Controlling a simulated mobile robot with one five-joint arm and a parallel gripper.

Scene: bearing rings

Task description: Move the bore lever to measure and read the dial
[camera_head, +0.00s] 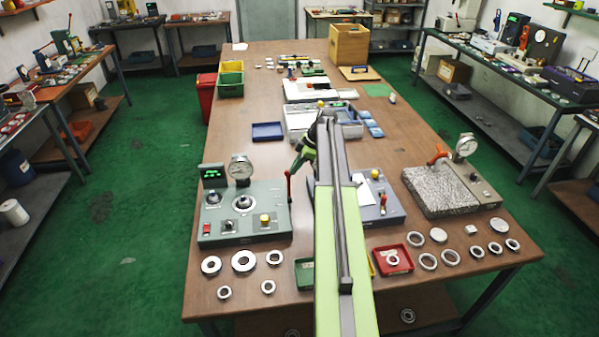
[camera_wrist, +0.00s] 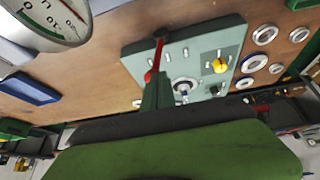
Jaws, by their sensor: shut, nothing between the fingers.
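The grey-green gauge station (camera_head: 260,225) stands on the left of the bench in the head view. A red lever (camera_head: 289,187) rises at its right side. The lever also shows in the wrist view (camera_wrist: 157,52), just beyond my fingertips. A round dial (camera_head: 240,168) stands at the station's back; its reading is too small to tell. Contact cannot be told.
Metal rings (camera_head: 243,261) lie in front of the station. A blue-grey device (camera_head: 375,205) stands to its right, partly behind my arm. A blue tray (camera_head: 268,132) lies behind the station. A granite block with another dial (camera_head: 438,190) is at the right.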

